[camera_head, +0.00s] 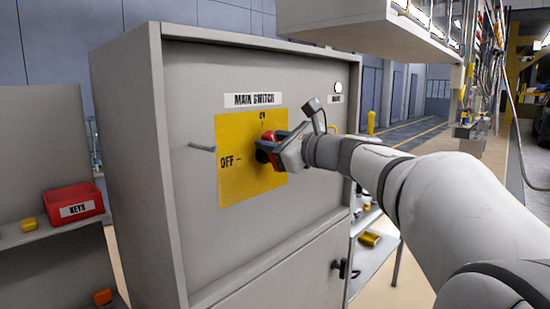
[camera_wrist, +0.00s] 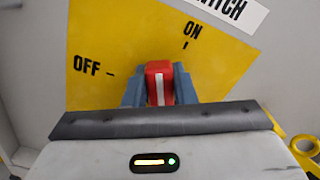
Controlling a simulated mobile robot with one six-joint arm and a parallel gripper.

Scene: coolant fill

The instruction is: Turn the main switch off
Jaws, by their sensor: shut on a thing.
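The main switch's red handle (camera_head: 267,136) is on a yellow plate (camera_head: 236,135) on the front of a grey cabinet, under a "MAIN SWITCH" label. The plate has an ON mark at the top and an OFF mark at the left. My gripper (camera_head: 272,146) is at the switch, its blue fingers on both sides of the handle. In the wrist view the red handle (camera_wrist: 158,82), with a white stripe, sits between the fingers. The stripe points upward there, between the two marks and seemingly closer to ON. The handle's base is hidden by my gripper.
A peg (camera_head: 202,147) sticks out of the cabinet left of the plate. A red "KEYS" bin (camera_head: 74,204) stands on a shelf at the left. A black door handle (camera_head: 344,268) sits on the lower cabinet door. A white overhead unit (camera_head: 345,22) hangs at the top right.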

